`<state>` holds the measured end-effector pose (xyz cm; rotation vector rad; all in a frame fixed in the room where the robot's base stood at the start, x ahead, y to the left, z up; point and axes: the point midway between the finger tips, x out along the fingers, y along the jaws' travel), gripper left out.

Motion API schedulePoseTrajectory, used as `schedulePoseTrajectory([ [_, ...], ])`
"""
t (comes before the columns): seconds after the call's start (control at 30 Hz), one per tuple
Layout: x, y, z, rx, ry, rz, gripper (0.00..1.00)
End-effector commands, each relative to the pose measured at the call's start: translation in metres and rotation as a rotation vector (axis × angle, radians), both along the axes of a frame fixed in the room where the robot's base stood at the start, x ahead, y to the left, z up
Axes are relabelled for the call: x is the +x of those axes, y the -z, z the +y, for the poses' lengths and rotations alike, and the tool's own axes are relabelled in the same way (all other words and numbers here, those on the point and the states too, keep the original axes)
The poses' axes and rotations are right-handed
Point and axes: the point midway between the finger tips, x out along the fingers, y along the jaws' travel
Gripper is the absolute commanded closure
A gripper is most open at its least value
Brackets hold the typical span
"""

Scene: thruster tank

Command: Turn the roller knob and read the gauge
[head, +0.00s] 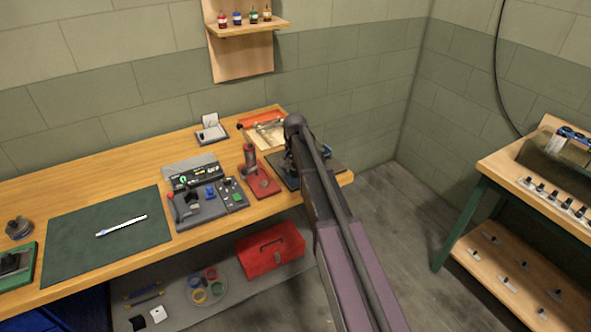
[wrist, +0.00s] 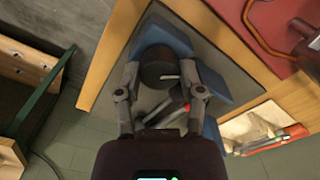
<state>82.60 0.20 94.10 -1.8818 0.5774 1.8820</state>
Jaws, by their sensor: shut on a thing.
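In the wrist view, a dark round knob (wrist: 156,62) sits between blue blocks (wrist: 215,88) on a dark grey plate (wrist: 118,62). A short pale mark shows on its near side. My gripper (wrist: 158,76) has one finger on each side of the knob and is shut on it. In the head view my arm hides the knob and most of my gripper; part of the dark plate (head: 283,174) and a bit of blue show beside the arm. I cannot make out a gauge for certain. A console with a small green-lit display (head: 195,178) stands left of my arm.
A red stand with a dark cylinder (head: 250,158) is left of the plate. A green mat (head: 75,245) bears a pale pen-like tool. A red toolbox (head: 270,252) is below the bench.

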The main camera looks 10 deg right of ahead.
Motion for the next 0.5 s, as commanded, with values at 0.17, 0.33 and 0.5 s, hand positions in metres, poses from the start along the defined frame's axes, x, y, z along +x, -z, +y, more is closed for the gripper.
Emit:
schedulePoseTrajectory([
  [0.17,0.002,-0.0001,0.0,0.001,0.166,-0.004,0.98],
  [0.33,0.0022,-0.0001,-0.0002,0.001,0.328,-0.004,0.98],
  [0.5,0.0022,-0.0001,-0.0003,0.001,0.488,-0.004,0.98],
])
